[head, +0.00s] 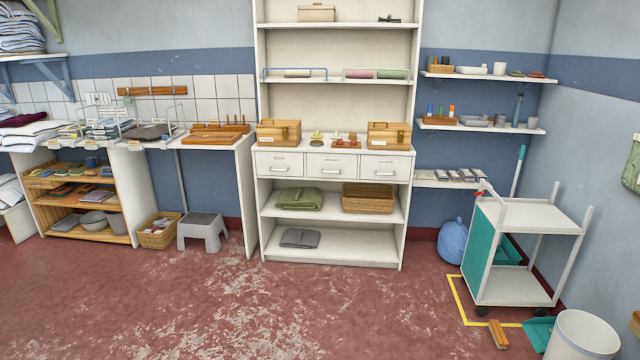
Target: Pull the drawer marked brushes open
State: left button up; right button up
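A white shelf unit (333,226) stands against the back wall. It has a row of three shut drawers at about mid-height: a left drawer (264,163), a middle drawer (318,165) and a right drawer (394,168). Each has a small light label and a metal handle. The labels are too small to read, so I cannot tell which drawer is marked brushes. Neither of my grippers is in view.
Wooden boxes (279,132) and small items stand on the top above the drawers. A white trolley (530,215) stands at the right, with a bin (582,336) near it. A grey step stool (202,229) stands left. The red floor (300,310) before the unit is clear.

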aim_at(319, 165)
jog(key=i, duration=1.65)
